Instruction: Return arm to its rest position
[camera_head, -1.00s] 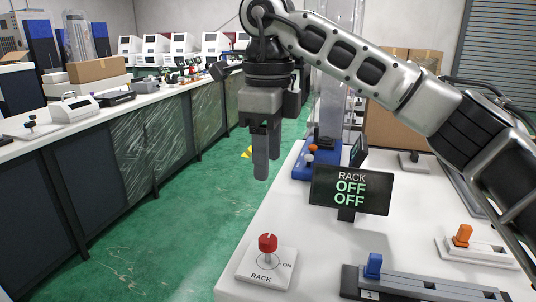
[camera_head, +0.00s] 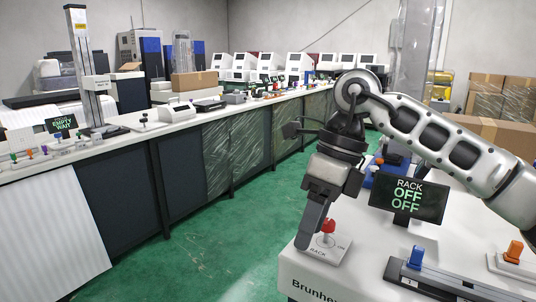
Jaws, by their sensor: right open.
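My right arm comes in from the right in the head view, its forearm arching over the white table. My right gripper (camera_head: 308,228) points downward beside the table's left edge, open, with its fingers nearly overlapping in this view. It appears just left of the red-topped RACK switch (camera_head: 328,227) in the picture; whether it touches the switch, I cannot tell. The display (camera_head: 409,199) behind reads RACK OFF OFF. My left gripper is not in view.
The white table (camera_head: 350,268) holds a blue-handled slider (camera_head: 416,258) and an orange-handled slider (camera_head: 513,252). A long bench with white machines (camera_head: 244,66) and a cardboard box (camera_head: 195,84) runs along the left. The green floor (camera_head: 215,235) between is clear.

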